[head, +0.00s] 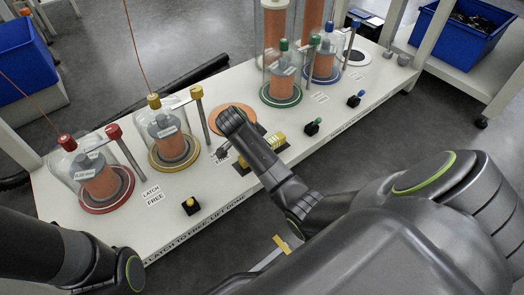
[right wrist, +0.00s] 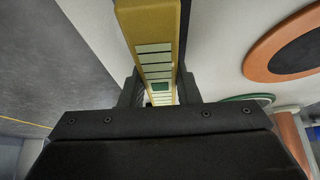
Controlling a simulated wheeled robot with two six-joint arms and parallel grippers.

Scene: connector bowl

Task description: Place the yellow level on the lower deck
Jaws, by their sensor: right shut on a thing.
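The yellow level (right wrist: 156,35) is a long bar with pale slots along its face. In the right wrist view it lies between the two dark fingers of my right gripper (right wrist: 158,92), which is shut on it. In the head view the yellow level (head: 277,140) shows beside my right forearm, low over or on the white bench; I cannot tell if it touches. My forearm hides its middle and most of the gripper. My left arm enters at lower left, its gripper out of view. I cannot tell which surface is the lower deck.
The white bench (head: 130,237) carries glass domes over orange cylinders on red, yellow (head: 175,161), green and blue bases, with latch posts beside them. An orange disc (head: 247,112) lies behind my right wrist. A blue bin (head: 462,32) stands on a rack at upper right, another (head: 22,62) at left.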

